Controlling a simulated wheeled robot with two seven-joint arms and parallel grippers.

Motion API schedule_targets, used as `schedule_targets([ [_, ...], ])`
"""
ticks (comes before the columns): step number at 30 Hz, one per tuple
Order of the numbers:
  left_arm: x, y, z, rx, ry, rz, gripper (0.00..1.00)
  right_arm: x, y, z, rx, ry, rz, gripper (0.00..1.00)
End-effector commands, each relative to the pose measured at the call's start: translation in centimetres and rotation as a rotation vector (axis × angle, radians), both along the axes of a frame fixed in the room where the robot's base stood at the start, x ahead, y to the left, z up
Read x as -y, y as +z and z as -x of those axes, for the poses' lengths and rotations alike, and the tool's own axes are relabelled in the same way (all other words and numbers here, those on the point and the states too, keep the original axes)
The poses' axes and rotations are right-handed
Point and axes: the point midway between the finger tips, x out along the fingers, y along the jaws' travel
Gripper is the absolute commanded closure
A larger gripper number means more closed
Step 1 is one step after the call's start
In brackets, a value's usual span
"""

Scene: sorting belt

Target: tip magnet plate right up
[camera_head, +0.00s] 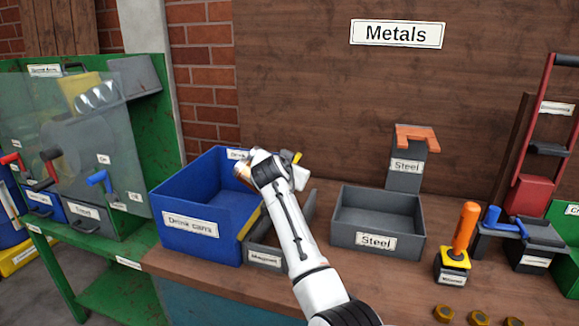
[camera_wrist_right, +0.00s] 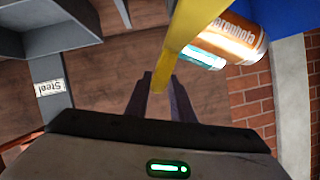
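In the head view my right arm reaches to the rim of the blue bin labelled "Drink cans" (camera_head: 190,229). The right gripper (camera_head: 258,166) is partly hidden by its own wrist. In the right wrist view a yellow bar (camera_wrist_right: 192,28) runs down between the dark fingers of this gripper (camera_wrist_right: 161,86), which look shut on it. The bar seems to belong to the magnet plate; the plate's face is hidden. An orange can (camera_wrist_right: 238,38) and a teal can (camera_wrist_right: 203,57) show beside the bar. My left gripper is not in view.
A small grey tray (camera_head: 264,257) with a label stands beside the blue bin, partly behind my arm. A grey "Steel" bin (camera_head: 376,241) stands to the right. An orange-handled lever (camera_head: 466,226) and a blue handle stand farther right. Bench between is clear.

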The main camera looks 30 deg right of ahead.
Motion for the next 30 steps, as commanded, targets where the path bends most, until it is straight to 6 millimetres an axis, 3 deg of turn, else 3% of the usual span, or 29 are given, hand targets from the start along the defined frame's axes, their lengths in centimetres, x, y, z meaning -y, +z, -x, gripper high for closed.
schedule_targets([
  [11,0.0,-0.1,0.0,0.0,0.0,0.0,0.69,-0.6,0.2,0.6,0.0,0.001,-0.001,0.8],
  [24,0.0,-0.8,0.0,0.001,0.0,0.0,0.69,-5.2,3.0,5.9,0.002,0.002,-0.002,0.8],
  [30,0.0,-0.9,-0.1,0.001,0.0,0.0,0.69,-6.2,3.6,7.2,-0.001,0.001,-0.001,0.8],
])
